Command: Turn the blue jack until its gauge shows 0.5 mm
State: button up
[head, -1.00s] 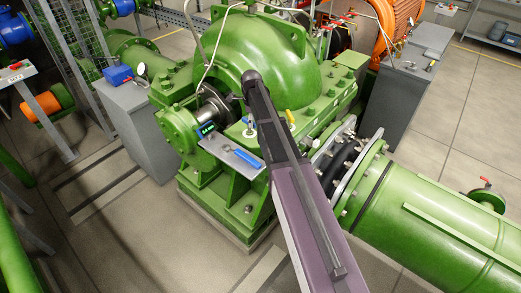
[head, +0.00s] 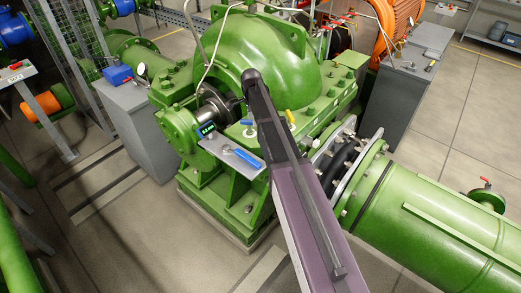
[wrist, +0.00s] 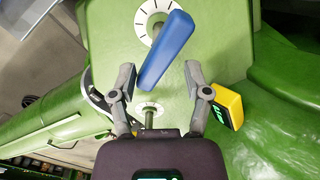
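In the wrist view a blue bar-shaped handle (wrist: 165,50) stands over a white dial (wrist: 146,20) with dark tick marks, on the green casing. My open gripper (wrist: 161,67) has one finger on each side of the handle's lower part, with gaps visible; I cannot tell the depth between them. In the head view the blue jack handle (head: 247,122) shows small beside my arm, which hides the gripper.
A yellow gauge (wrist: 228,105) with a green display sits close to my right finger; its reading is unclear. A second white dial (wrist: 148,108) lies between the fingers' bases. The grey shelf (head: 218,146) holds a blue-handled tool (head: 242,157). A yellow handle (head: 291,117) stands right of my arm.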

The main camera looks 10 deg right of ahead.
jog(key=n, duration=0.4)
jog(key=shift+w+a, duration=0.1)
jog(key=shift+w, duration=0.2)
jog(key=n, duration=0.3)
jog(key=shift+w+a+n, duration=0.15)
jog(key=shift+n, duration=0.25)
jog(key=n, duration=0.6)
jog(key=shift+w+a+n, duration=0.2)
jog(key=shift+a+n, duration=0.2)
notch_tip(320, 180, up, 14)
jog(key=p, duration=1.4)
jog(key=s+f+n+b, duration=0.1)
jog(key=s+f+b, duration=0.3)
jog(key=s, duration=0.3)
jog(key=s+f+n+b, duration=0.1)
jog(key=s+f+b, duration=0.2)
jog(key=s, duration=0.4)
jog(key=s+f+n+b, duration=0.2)
jog(key=s+f+b, duration=0.2)
jog(key=s, duration=0.3)
jog(key=shift+s+f+b, duration=0.1)
jog(key=shift+f+b, duration=0.25)
jog(key=s+f+m+b, duration=0.2)
jog(key=s+f+b, duration=0.3)
jog(key=s, duration=0.4)
jog(key=shift+s+a+f, duration=0.15)
jog(key=shift+s+f, duration=0.05)
jog(key=shift+f, duration=0.1)
